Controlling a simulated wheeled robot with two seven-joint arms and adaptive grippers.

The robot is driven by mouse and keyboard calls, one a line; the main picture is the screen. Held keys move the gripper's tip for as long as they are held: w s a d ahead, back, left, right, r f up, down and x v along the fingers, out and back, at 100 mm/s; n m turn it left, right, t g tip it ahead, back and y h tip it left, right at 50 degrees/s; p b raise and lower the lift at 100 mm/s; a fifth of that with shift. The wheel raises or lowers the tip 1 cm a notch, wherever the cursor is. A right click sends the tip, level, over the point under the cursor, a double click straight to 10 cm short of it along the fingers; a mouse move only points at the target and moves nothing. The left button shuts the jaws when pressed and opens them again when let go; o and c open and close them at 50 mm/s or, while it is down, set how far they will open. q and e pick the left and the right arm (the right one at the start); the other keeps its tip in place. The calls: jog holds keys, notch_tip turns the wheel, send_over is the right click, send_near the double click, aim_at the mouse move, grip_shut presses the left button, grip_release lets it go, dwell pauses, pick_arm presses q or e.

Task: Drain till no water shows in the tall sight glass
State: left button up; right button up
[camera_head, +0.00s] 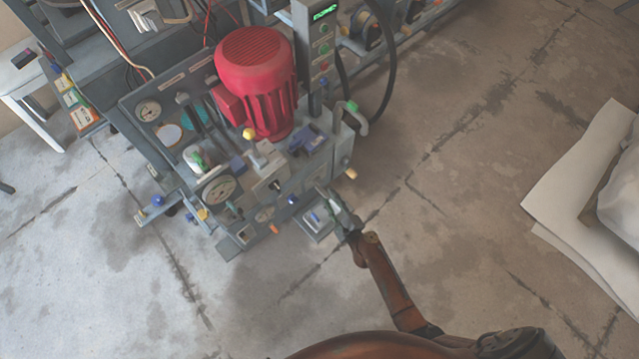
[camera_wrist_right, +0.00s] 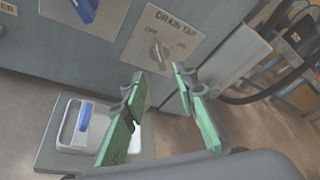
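The drain tap, a small grey knob (camera_wrist_right: 159,56) on a pale plate marked DRAIN TAP, OFF and ON, is on the grey press panel in the right wrist view. Which mark it points to I cannot tell. My right gripper (camera_wrist_right: 157,78) is open, its green-padded fingers apart just in front of and below the knob, with nothing between them. In the head view the right gripper (camera_head: 330,203) is by the machine's front right corner. The tall sight glass cannot be made out, so its water level is not readable. My left gripper is not in view.
A white tray with a blue handle (camera_wrist_right: 84,117) sits low, left of my right gripper. Black hoses hang at right. The floor in front (camera_head: 250,300) is clear.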

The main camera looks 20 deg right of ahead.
aim_at(321, 184)
jog(key=b+x, duration=0.2)
jog(key=x, duration=0.5)
jog(key=shift+w, duration=0.25)
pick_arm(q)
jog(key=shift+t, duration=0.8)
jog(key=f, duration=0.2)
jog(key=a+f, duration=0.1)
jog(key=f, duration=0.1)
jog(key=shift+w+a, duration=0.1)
pick_arm(e)
jog(key=shift+c, duration=0.4)
grip_shut()
